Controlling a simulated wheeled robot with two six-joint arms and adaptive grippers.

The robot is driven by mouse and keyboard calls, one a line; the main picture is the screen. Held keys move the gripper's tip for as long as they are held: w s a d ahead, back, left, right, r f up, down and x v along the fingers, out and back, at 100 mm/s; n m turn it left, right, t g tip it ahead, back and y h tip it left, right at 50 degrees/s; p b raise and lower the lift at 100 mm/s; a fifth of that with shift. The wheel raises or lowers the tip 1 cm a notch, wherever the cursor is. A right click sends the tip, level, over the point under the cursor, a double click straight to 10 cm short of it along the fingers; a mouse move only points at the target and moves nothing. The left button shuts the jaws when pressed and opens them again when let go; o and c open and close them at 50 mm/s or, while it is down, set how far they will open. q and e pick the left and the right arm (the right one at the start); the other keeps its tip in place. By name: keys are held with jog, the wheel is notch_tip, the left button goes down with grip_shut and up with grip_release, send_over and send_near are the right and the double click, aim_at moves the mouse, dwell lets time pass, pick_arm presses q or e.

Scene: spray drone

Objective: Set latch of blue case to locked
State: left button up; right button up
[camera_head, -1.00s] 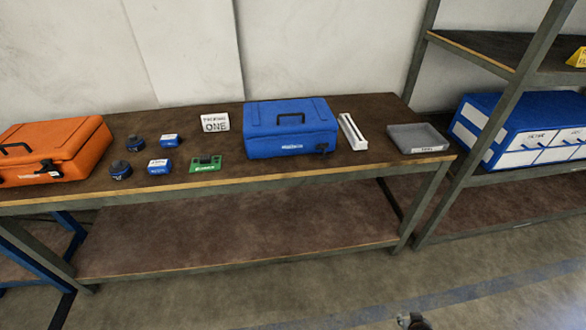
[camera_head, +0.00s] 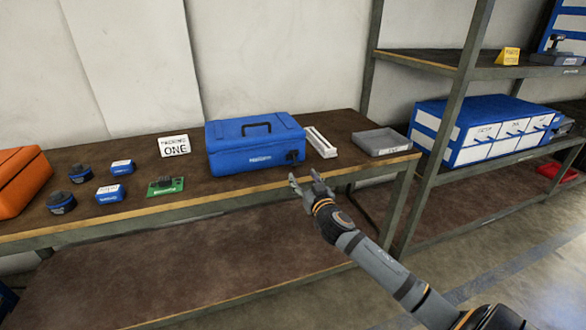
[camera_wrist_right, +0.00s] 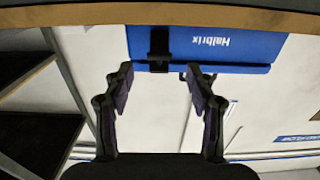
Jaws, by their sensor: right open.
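The blue case (camera_head: 256,145) stands closed on the workbench (camera_head: 225,188), with a black handle on its lid. Its black latch (camera_head: 292,155) is at the right end of the front face. My right gripper (camera_head: 304,176) is open and empty, in front of and below the latch, apart from the case. In the right wrist view the case (camera_wrist_right: 222,45) appears upside down, with the latch (camera_wrist_right: 158,48) beyond and between the open fingers (camera_wrist_right: 160,80). I cannot tell the latch's setting. My left gripper is not in view.
A white slotted holder (camera_head: 320,142) and a grey tray (camera_head: 382,142) stand right of the case. A green board (camera_head: 165,186), a white sign (camera_head: 174,146), small blue items and an orange case (camera_head: 20,180) are to the left. A shelf rack (camera_head: 464,100) stands at right.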

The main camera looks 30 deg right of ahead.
jog(key=p+x, duration=0.1)
jog(key=x, duration=0.5)
jog(key=shift+w+d, duration=0.15)
jog(key=shift+w, duration=0.1)
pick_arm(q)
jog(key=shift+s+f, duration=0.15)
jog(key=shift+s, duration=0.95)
pick_arm(e)
jog(key=shift+w+f, duration=0.1)
jog(key=shift+w, duration=0.3)
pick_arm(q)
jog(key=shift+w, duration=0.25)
pick_arm(e)
grip_shut()
